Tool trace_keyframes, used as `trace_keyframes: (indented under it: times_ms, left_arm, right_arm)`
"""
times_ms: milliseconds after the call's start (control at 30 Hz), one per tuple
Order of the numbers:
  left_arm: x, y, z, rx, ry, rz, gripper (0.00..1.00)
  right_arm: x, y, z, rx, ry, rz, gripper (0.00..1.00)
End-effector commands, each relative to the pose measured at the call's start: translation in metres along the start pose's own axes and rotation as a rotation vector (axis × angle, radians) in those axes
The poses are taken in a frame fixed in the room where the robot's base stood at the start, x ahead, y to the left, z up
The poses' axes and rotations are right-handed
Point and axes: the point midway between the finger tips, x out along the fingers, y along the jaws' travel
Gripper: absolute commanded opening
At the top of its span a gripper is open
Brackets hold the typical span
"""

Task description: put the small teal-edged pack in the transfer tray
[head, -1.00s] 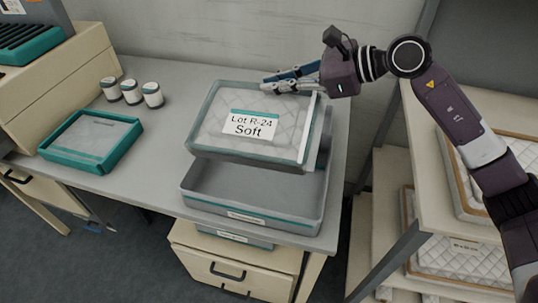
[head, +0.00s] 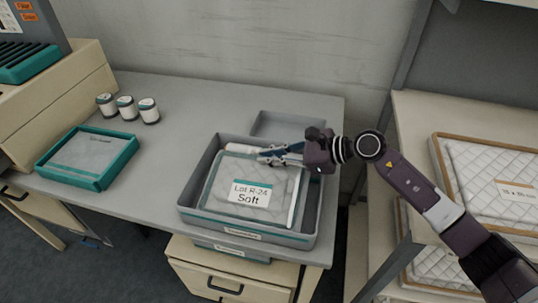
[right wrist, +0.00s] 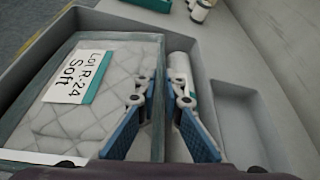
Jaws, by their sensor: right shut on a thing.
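The clear, quilted pack (head: 225,178) with teal edging and a white label reading "Lot R-24 Soft" is inside the walls of the grey transfer tray (head: 247,237). It also shows in the right wrist view (right wrist: 100,120). My right gripper (head: 272,155) is at the pack's back right edge. In the wrist view the blue-padded fingers (right wrist: 160,118) straddle that edge, shut on it. I cannot tell whether the pack's underside touches the tray floor. My left gripper is not in view.
A white roll (head: 240,149) lies at the tray's back. A shallow grey tray (head: 290,119) is behind it. A shelf with quilted pads (head: 480,175) is right.

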Motion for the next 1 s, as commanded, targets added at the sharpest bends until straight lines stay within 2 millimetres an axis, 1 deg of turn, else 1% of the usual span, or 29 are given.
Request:
trace_keyframes:
  times_ms: [200,367,400,500,533,867,933,1000]
  left_arm:
    - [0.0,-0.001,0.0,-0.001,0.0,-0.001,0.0]
    - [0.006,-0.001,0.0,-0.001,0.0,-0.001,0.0]
    - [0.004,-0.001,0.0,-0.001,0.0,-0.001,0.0]
    - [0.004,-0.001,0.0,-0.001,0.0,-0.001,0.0]
    - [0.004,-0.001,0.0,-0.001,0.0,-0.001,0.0]
    - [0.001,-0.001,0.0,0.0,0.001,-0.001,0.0]
    - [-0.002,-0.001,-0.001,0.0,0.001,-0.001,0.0]
    - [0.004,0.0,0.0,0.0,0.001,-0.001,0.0]
  right_arm:
    - [0.0,0.0,0.0,0.0,-0.001,-0.001,0.0]
    - [0.002,0.001,-0.004,0.0,-0.001,-0.001,0.0]
    - [0.001,0.001,-0.003,0.0,0.0,0.0,0.12]
    - [0.001,0.001,-0.002,0.0,0.0,0.0,0.23]
    - [0.001,0.001,-0.002,0.0,0.0,0.0,0.26]
    - [0.0,0.0,0.0,0.0,0.0,0.0,0.26]
    - [-0.003,-0.001,0.002,0.0,0.001,-0.001,0.26]
    - [-0.013,-0.001,-0.002,0.0,0.002,-0.003,0.26]
